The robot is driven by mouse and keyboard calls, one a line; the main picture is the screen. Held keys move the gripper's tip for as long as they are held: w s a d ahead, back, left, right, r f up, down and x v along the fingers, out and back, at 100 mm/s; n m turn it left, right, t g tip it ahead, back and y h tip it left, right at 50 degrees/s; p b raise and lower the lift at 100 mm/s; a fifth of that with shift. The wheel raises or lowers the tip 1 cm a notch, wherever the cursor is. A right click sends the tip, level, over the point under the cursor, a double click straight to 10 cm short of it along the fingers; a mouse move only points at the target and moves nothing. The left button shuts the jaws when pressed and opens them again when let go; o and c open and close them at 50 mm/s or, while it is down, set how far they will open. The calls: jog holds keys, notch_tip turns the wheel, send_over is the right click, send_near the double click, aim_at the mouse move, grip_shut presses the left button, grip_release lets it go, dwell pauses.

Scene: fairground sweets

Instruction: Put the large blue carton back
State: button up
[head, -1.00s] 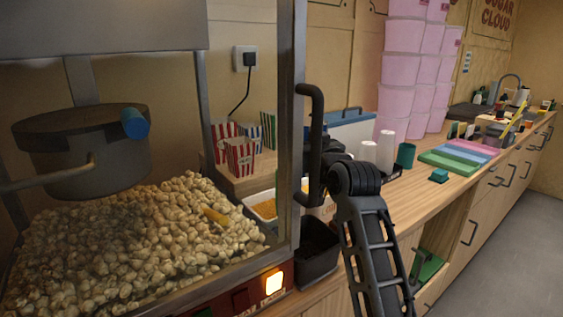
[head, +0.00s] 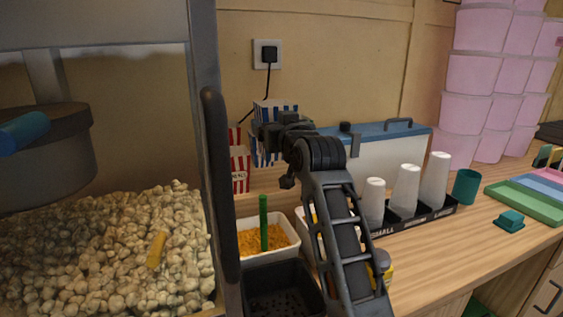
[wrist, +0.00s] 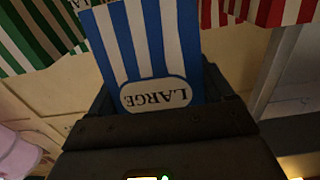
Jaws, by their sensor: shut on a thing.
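The large blue carton has blue and white stripes. In the head view its top (head: 275,106) shows above my gripper (head: 266,130), and blue stripes also show just below it. In the wrist view the carton (wrist: 150,45) fills the space between the fingers, with its "LARGE" label upside down in the picture. My gripper (wrist: 160,110) is shut on it. The carton's lower part is largely hidden in the head view. A red-striped carton (head: 240,168) stands just left and below. In the wrist view a green-striped carton (wrist: 35,35) and red-striped cartons (wrist: 245,12) flank it.
The popcorn machine's post and handle (head: 218,185) stand close on the left. Below my arm are a seasoning tub (head: 285,225) and a black bin (head: 282,290). A cup rack (head: 425,219) with white cups and a blue-lidded box (head: 395,155) stand on the right.

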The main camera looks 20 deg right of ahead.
aim_at(280, 157)
jog(key=shift+f+p, duration=0.35)
jog(key=shift+f, duration=3)
jog(key=shift+f, duration=0.15)
jog(key=o, duration=0.9)
jog(key=shift+s+r, duration=0.1)
jog(key=shift+r, duration=0.1)
jog(key=s+b, duration=0.1)
jog(key=s, duration=1.1)
jog(key=shift+b, duration=0.3)
